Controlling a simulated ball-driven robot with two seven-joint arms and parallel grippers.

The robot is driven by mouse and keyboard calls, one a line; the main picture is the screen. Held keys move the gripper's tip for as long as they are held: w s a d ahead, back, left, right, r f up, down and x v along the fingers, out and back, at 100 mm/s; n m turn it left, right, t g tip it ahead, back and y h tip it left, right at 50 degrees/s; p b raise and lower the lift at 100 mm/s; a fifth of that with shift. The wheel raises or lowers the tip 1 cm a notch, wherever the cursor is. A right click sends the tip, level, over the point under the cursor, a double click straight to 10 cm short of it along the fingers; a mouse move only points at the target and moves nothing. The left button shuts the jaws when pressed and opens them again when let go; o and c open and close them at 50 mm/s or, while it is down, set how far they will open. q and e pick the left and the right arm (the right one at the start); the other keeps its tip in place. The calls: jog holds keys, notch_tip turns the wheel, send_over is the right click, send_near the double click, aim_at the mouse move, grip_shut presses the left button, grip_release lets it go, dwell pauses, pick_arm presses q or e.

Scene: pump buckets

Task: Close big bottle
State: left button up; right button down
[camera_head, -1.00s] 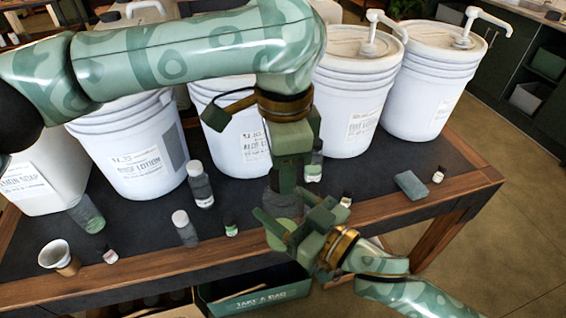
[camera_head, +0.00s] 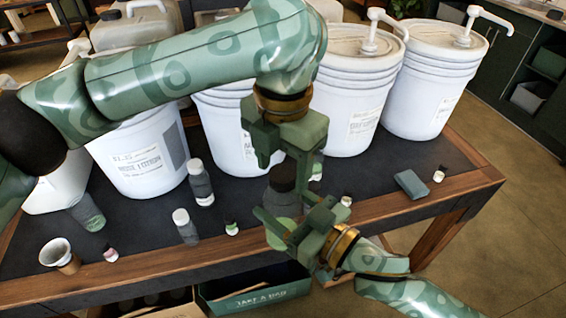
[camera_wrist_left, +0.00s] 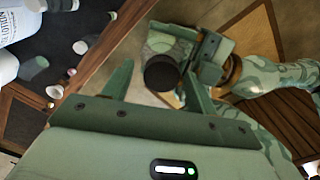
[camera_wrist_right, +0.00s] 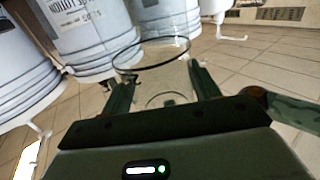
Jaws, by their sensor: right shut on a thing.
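The big bottle (camera_head: 281,224), see-through with a pale green patch, is held upright in my right gripper (camera_head: 284,220), in front of the table edge. A dark round cap (camera_head: 283,178) sits at its top; whether it is seated fully I cannot tell. My left gripper (camera_head: 284,158) is above the bottle, its fingers apart on either side of the cap. In the left wrist view the dark cap (camera_wrist_left: 162,72) lies between the spread fingers, with gaps on both sides. In the right wrist view the clear bottle wall (camera_wrist_right: 165,80) is between the fingers.
White pump buckets (camera_head: 352,105) stand along the back of the table (camera_head: 130,230). Several small bottles (camera_head: 200,182), a cup (camera_head: 59,255) and a grey-blue block (camera_head: 411,184) sit on it. A green box (camera_head: 255,292) is below the front edge.

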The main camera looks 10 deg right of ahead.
pick_arm(q)
jog(key=shift+s+r, duration=0.1)
jog(key=shift+r, duration=2.15)
jog(key=shift+c, duration=0.3)
